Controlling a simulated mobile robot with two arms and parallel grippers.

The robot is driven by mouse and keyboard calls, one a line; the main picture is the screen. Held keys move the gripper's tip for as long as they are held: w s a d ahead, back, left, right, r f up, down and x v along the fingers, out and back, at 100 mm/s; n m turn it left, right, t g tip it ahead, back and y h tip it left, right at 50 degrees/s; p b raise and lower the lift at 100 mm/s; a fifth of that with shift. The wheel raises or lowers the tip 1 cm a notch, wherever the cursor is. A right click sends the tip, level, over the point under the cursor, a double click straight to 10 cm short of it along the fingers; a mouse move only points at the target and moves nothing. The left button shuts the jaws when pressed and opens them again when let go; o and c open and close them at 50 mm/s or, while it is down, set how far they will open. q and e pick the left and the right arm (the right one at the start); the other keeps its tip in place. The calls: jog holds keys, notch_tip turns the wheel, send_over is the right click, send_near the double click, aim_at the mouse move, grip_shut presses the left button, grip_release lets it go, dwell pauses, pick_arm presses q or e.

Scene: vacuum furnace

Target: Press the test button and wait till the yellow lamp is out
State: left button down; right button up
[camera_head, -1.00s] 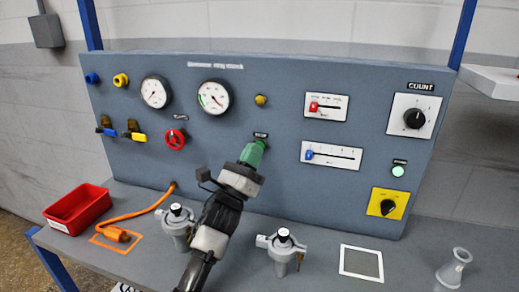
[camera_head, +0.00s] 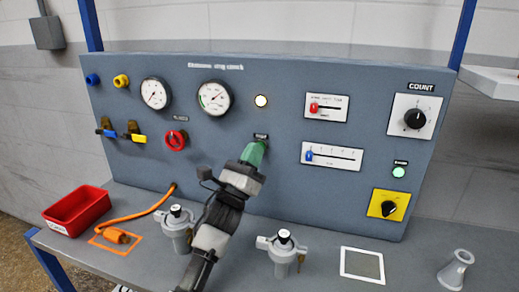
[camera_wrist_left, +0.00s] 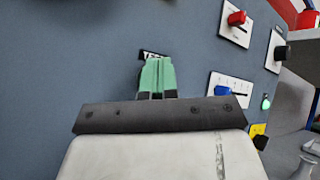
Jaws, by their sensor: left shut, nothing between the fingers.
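My left gripper (camera_head: 253,153) is shut, with its green fingers pointing at the grey panel (camera_head: 290,90), just below the small black test label (camera_head: 261,136). The fingers hide the test button, so I cannot tell whether they touch it. In the left wrist view the closed green fingers (camera_wrist_left: 157,77) also cover the spot under the label (camera_wrist_left: 153,55). The yellow lamp (camera_head: 261,101) on the panel above the gripper glows bright, pale yellow-white. My right gripper is not in view.
Two gauges (camera_head: 214,97), a red round knob (camera_head: 175,140), sliders (camera_head: 332,156) and a green-lit button (camera_head: 399,171) are on the panel. A red bin (camera_head: 77,210), orange hose (camera_head: 150,210) and two grey regulators (camera_head: 283,251) stand on the bench.

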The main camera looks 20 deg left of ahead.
pick_arm(q)
jog(key=shift+s, duration=0.8)
jog(key=s+p, duration=0.1)
jog(key=s, duration=0.4)
jog(key=shift+a+p, duration=0.1)
jog(key=shift+p, duration=0.2)
jog(key=shift+f, duration=0.1)
dwell(0.5)
